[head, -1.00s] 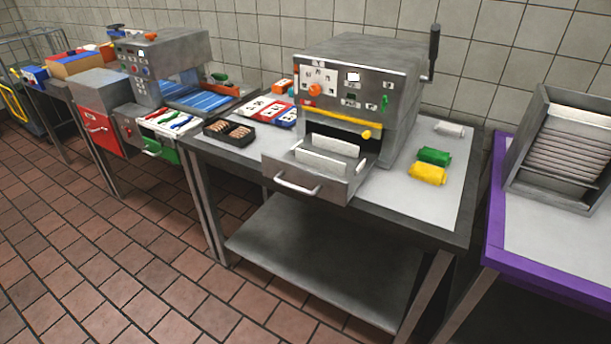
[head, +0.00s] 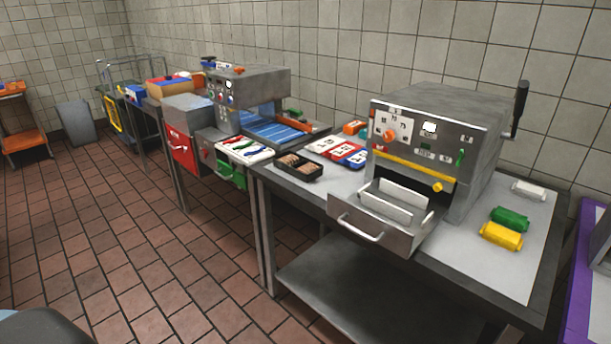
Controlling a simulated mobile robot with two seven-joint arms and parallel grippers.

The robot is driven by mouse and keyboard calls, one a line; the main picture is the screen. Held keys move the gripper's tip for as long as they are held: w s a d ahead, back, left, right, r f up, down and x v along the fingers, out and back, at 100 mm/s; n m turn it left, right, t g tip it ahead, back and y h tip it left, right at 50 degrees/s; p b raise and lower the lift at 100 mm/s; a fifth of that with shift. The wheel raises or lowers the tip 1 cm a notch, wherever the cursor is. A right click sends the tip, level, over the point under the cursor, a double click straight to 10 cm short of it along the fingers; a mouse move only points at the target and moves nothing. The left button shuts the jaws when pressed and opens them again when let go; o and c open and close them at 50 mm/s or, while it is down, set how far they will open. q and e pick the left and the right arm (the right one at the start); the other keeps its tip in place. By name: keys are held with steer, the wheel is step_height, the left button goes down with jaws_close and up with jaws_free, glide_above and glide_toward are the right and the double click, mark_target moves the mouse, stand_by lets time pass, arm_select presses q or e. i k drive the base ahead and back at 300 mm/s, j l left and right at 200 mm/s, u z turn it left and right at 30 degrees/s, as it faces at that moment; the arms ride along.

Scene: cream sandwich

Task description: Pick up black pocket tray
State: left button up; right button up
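A small black pocket tray (head: 317,173) sits near the front left corner of the grey worktable (head: 505,272). Brown items (head: 298,162) lie in its pockets. It stands to the left of the open drawer (head: 383,222) of a grey sealing machine (head: 440,125), apart from it. Neither of my grippers shows in the head view. A dark rounded shape at the bottom left edge is too cropped to tell.
Red, white and blue cards (head: 340,151) lie behind the tray. Green (head: 510,218), yellow (head: 501,236) and white (head: 528,190) rolls lie right of the machine. A second machine (head: 245,95) stands further left, with a green drawer (head: 231,173) jutting out. The tiled floor in front is clear.

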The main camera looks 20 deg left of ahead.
mark_target(292, 170)
steer(key=i+j+z, duration=0.1)
steer(key=i+j, duration=0.25)
steer(key=j, duration=0.3)
steer(key=i+j+z, duration=0.25)
steer(key=j, duration=0.4)
steer(key=i+j, duration=0.2)
steer(key=j, duration=0.15)
steer(key=i+j+z, duration=0.15)
steer(key=j, duration=0.2)
